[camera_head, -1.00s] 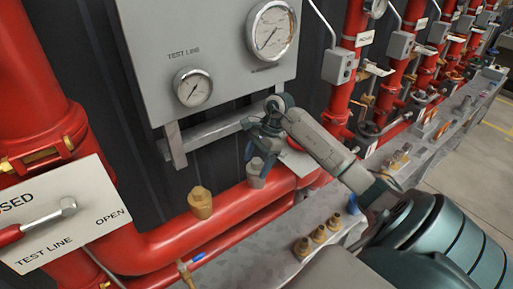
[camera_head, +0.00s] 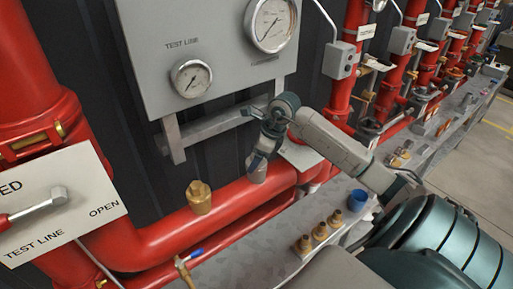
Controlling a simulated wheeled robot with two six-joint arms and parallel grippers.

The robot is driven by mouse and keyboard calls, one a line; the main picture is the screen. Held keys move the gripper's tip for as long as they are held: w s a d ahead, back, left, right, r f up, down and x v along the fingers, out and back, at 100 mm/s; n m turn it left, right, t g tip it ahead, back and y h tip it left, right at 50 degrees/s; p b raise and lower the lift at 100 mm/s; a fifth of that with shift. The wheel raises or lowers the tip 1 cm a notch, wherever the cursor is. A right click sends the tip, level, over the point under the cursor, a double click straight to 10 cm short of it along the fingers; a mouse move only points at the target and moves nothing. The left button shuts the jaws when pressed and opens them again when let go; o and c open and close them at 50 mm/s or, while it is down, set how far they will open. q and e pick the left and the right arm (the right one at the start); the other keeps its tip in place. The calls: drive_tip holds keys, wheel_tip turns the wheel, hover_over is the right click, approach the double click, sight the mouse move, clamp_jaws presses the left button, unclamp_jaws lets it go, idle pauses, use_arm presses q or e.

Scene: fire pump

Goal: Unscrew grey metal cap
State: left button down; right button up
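The grey metal cap (camera_head: 256,172) stands upright on the red horizontal pipe, below the gauge panel. My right arm comes in from the right, and its gripper (camera_head: 262,152) points down right at the cap's top. The wrist and fingers cover the upper part of the cap. I cannot tell whether the fingers close on it. My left gripper is not in view.
A brass cap (camera_head: 199,197) stands on the same pipe to the left. Several brass fittings (camera_head: 320,232) and a blue cup-like piece (camera_head: 357,200) sit on the grey ledge. The gauge panel (camera_head: 205,60) hangs close above my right gripper.

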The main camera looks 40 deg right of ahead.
drive_tip(key=m+h+b, duration=0.1)
drive_tip(key=m, duration=0.2)
drive_tip(key=shift+f+m+t, duration=0.15)
drive_tip(key=shift+m+t, duration=0.15)
drive_tip(key=shift+t, duration=0.1)
drive_tip(key=shift+m+h, duration=0.5)
drive_tip(key=shift+m, duration=0.5)
drive_tip(key=shift+m+h+b, duration=0.3)
drive_tip(key=shift+m+b, duration=0.2)
drive_tip(key=shift+m, duration=0.2)
drive_tip(key=m+h, duration=0.1)
drive_tip(key=m, duration=0.2)
drive_tip(key=shift+a, duration=0.1)
drive_tip(key=shift+m+h, duration=0.4)
drive_tip(key=shift+m, duration=0.6)
drive_tip(key=shift+b, duration=0.3)
drive_tip(key=c, duration=1)
drive_tip(key=shift+d+n+b, duration=0.2)
drive_tip(key=shift+n+b, duration=0.35)
drive_tip(key=shift+n, duration=0.05)
drive_tip(key=shift+n+y, duration=0.3)
drive_tip(key=shift+n, duration=0.1)
drive_tip(key=shift+r, duration=0.25)
drive_tip(key=shift+a+r+p, duration=0.1)
drive_tip(key=shift+r+p, duration=1.4)
drive_tip(key=shift+r, duration=1.4)
